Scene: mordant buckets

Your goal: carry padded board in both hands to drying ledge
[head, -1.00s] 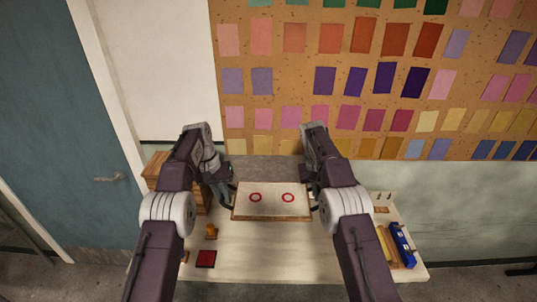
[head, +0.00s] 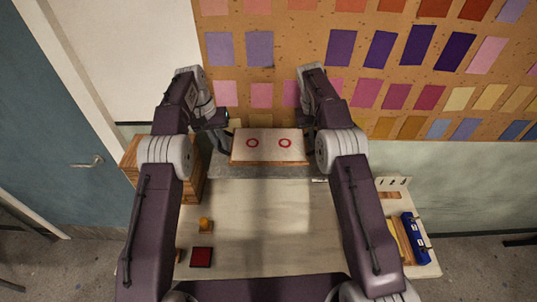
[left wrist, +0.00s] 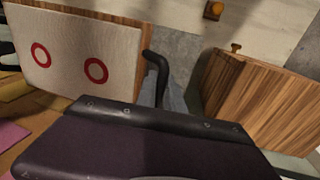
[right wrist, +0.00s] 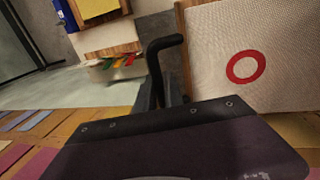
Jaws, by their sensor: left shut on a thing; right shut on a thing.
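The padded board (head: 269,148) is a pale padded panel with a wooden edge and two red rings. It also shows in the left wrist view (left wrist: 70,62) and the right wrist view (right wrist: 285,85). My left gripper (head: 228,137) is shut on its left black handle and my right gripper (head: 310,137) on its right one. The board looks about level between them, in front of the pinned wall. The grey ledge (head: 270,172) lies along the table's back, just below the board in the head view; I cannot tell the gap between them.
A wooden cabinet (head: 193,187) stands at the left, near my left arm. A dark red block (head: 201,257) and a yellow-orange object (head: 206,225) lie at the table's front left. A blue binder (head: 415,240) is at the right. The table's middle (head: 262,225) is clear.

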